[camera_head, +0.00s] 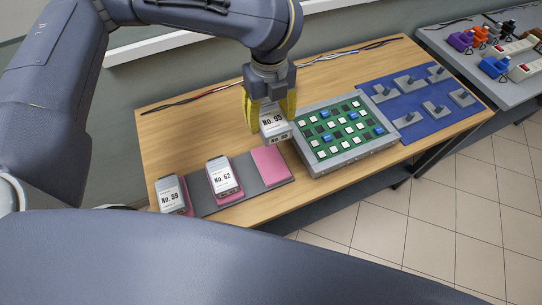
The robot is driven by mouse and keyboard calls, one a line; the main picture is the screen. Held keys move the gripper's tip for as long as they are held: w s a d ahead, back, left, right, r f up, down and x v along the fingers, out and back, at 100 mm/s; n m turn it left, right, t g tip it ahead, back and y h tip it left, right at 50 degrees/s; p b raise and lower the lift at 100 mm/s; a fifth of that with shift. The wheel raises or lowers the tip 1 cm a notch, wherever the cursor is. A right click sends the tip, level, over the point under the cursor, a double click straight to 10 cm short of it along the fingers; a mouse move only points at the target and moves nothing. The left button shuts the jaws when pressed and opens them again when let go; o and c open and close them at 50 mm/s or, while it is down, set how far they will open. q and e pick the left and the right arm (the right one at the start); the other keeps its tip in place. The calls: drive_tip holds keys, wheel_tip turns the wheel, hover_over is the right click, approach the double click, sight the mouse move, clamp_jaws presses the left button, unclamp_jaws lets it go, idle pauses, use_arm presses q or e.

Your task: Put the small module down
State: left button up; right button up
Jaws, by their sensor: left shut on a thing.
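My left gripper (269,112), with yellow fingers, is shut on a small grey module (276,128) with a white label that seems to read "No. 95". It holds the module over the wooden table, behind the bare pink square (271,163) and left of the green board. A dark grey strip (206,205) lies along the table's front. The No. 62 module (223,177) sits in the middle of the strip, and the No. 59 module (171,195) stands at its left end; pink shows beneath both. My right gripper is not in view.
A grey tray (318,168) holding a green board with white and blue keys stands right of the strip. A blue mat (414,130) with several grey parts lies farther right. Cables (190,97) run along the table's back edge. A second table (458,50) carries power strips and coloured connectors.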

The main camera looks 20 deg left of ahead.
sight(270, 161)
use_arm(q)
wheel_tip(270, 161, down, 18)
drive_tip(key=shift+r, duration=0.2)
idle(0.7)
drive_tip(key=o, duration=1.6)
drive_tip(key=shift+f, duration=0.15)
drive_tip(key=shift+c, duration=0.2)
wheel_tip(270, 161, up, 12)
drive_tip(key=shift+r, duration=0.2)
